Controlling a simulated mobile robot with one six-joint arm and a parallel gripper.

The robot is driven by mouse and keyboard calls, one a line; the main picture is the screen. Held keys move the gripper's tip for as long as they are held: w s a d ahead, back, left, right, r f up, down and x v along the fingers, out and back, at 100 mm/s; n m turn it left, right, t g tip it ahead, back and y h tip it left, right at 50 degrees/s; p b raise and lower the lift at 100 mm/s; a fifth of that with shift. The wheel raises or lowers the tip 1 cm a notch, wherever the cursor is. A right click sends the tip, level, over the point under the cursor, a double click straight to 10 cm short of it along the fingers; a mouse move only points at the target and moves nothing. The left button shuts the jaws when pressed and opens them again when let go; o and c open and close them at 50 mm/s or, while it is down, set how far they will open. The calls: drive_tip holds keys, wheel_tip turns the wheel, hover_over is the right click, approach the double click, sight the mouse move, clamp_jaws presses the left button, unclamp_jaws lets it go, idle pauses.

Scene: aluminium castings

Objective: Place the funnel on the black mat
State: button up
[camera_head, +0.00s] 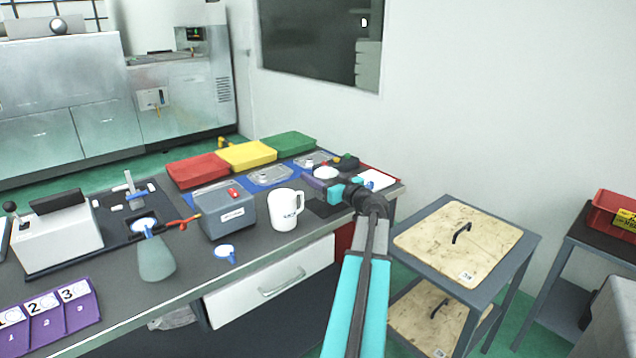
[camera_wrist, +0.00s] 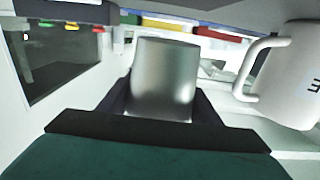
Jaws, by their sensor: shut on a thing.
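My gripper (camera_head: 338,188) is above the back right part of the grey workbench. In the wrist view, its dark fingers (camera_wrist: 160,108) are shut on a smooth, silvery, tapered metal piece, which I take as the funnel (camera_wrist: 163,75). In the head view a pale round top, likely the funnel (camera_head: 326,173), shows at the jaws; the rest is hidden by the gripper. A small black mat (camera_head: 322,208) lies on the bench just below and in front of the gripper, right of the white mug. I cannot tell the exact height of the funnel over the bench.
The white mug (camera_head: 286,212) stands close left of the mat; it is large at right in the wrist view (camera_wrist: 290,80). A grey box (camera_head: 226,212) stands further left. Red (camera_head: 197,170), yellow (camera_head: 247,156) and green (camera_head: 289,144) bins line the back. A wooden-topped cart (camera_head: 425,245) stands right.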

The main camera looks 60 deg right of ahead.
drive_tip(key=shift+w+d+f, duration=0.1)
drive_tip(key=shift+w+d, duration=0.45)
drive_tip(key=shift+d, duration=0.2)
drive_tip(key=shift+f, duration=0.1)
drive_tip(key=shift+f+p, duration=0.35)
drive_tip(key=shift+f, duration=1.3)
drive_tip(key=shift+f+b, duration=0.2)
drive_tip(key=shift+b, duration=0.2)
drive_tip(key=o, duration=1.1)
drive_tip(key=shift+o, duration=0.2)
drive_tip(key=shift+r+p, duration=0.25)
drive_tip(key=shift+p, duration=0.15)
drive_tip(key=b+v, duration=0.1)
drive_tip(key=v, duration=1.1)
drive_tip(key=shift+b, duration=0.4)
